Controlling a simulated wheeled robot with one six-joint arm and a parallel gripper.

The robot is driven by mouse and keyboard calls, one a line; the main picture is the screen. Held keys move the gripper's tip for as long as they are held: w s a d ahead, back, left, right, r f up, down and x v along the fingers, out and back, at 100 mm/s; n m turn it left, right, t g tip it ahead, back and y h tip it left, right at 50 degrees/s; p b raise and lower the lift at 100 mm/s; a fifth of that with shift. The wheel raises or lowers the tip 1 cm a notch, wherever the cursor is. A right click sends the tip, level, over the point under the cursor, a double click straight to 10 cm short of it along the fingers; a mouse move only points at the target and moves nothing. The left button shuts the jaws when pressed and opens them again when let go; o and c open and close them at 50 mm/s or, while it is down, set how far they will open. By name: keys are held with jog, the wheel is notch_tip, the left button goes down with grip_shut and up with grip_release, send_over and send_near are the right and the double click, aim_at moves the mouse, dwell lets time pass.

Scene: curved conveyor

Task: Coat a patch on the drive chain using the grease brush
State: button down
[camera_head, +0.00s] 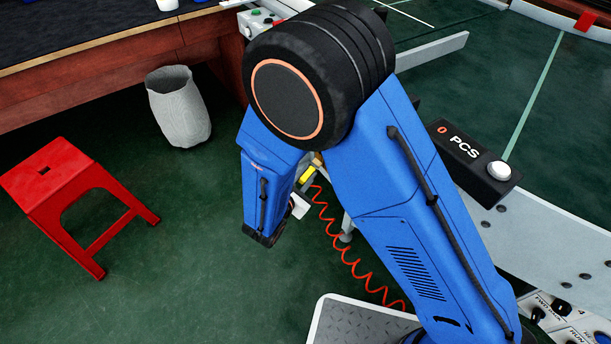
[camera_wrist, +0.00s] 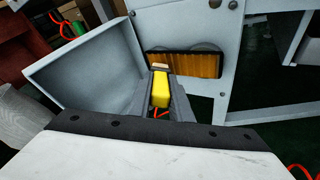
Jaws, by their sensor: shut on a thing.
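In the wrist view my gripper (camera_wrist: 160,92) is shut on the grease brush (camera_wrist: 160,90), which has a yellow body and a pale tip pointing away from me. The drive chain (camera_wrist: 195,65) shows as a golden-brown strip in a dark-edged opening in a grey panel. The brush tip overlaps the lower left part of this opening; I cannot tell whether it touches the chain. In the head view the yellow of the brush (camera_head: 306,175) shows beside my blue arm, which mostly hides my gripper. The chain is hidden there.
An open grey metal box or cover (camera_wrist: 75,75) is close on the left in the wrist view. A red coiled hose (camera_head: 345,255) hangs near the conveyor (camera_head: 545,235). A red stool (camera_head: 75,195) and grey bin (camera_head: 180,107) stand left, with clear green floor between.

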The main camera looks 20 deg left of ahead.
jog(key=shift+w+d, duration=0.15)
jog(key=s+d, duration=0.2)
jog(key=d, duration=0.1)
jog(key=shift+s, duration=0.35)
jog(key=shift+a, duration=0.1)
jog(key=shift+w+a, duration=1.35)
jog(key=shift+a, duration=0.1)
jog(key=s+a, duration=0.4)
jog(key=shift+s, duration=0.3)
